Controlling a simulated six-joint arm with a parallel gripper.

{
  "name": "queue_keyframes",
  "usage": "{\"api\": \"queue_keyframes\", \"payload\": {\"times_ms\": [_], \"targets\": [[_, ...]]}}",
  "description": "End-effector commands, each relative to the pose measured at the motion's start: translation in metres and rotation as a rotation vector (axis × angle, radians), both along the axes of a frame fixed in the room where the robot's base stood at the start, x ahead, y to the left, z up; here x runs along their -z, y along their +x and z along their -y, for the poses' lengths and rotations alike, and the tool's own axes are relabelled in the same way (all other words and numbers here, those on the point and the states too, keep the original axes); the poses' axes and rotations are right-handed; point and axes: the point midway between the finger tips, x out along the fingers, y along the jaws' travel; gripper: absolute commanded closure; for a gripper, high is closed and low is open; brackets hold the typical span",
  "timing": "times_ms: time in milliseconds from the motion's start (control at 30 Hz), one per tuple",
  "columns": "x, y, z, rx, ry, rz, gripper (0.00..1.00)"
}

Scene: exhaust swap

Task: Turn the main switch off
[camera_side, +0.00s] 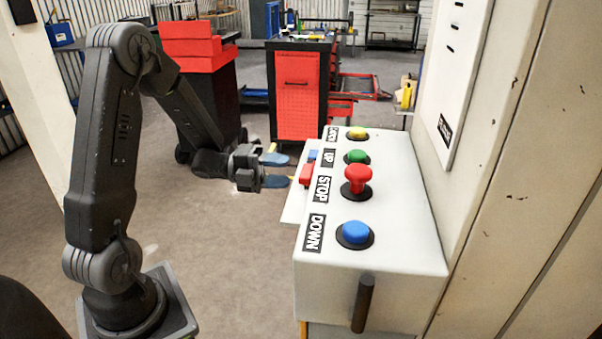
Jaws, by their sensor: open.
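A white control box (410,245) is fixed to the pillar on the right. Its sloped top has a blue button (355,233) labelled DOWN, a red mushroom button (358,178) labelled STOP, a green button (357,156) labelled UP and a yellow button (357,133). A black handle (363,303) stands roughly upright on the box's near end; no label shows that it is the main switch. My gripper (276,171) is open and empty, with blue-tipped fingers pointing right. It is left of the box, apart from the buttons and the black handle.
Small red (307,175) and blue parts show at the box's left edge, close to my fingertips. A red-and-black tool cabinet (299,95) and a red toolbox (195,45) stand behind. The floor (235,260) between my arm and the box is clear.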

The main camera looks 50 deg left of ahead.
Motion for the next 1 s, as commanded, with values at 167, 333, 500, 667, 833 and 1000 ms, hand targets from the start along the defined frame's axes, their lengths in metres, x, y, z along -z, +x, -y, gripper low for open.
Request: {"api": "queue_keyframes", "payload": {"times_ms": [167,333,500,667,833,1000], "targets": [[0.000,0.021,0.022,0.003,0.001,0.000,0.55],[0.000,0.032,0.032,0.000,0.001,-0.001,0.55],[0.000,0.035,0.034,-0.002,0.001,-0.001,0.55],[0.000,0.035,0.034,-0.002,0.001,-0.001,0.55],[0.000,0.035,0.034,-0.002,0.001,-0.001,0.70],[0.000,0.034,0.034,-0.002,0.001,-0.001,0.86]]}}
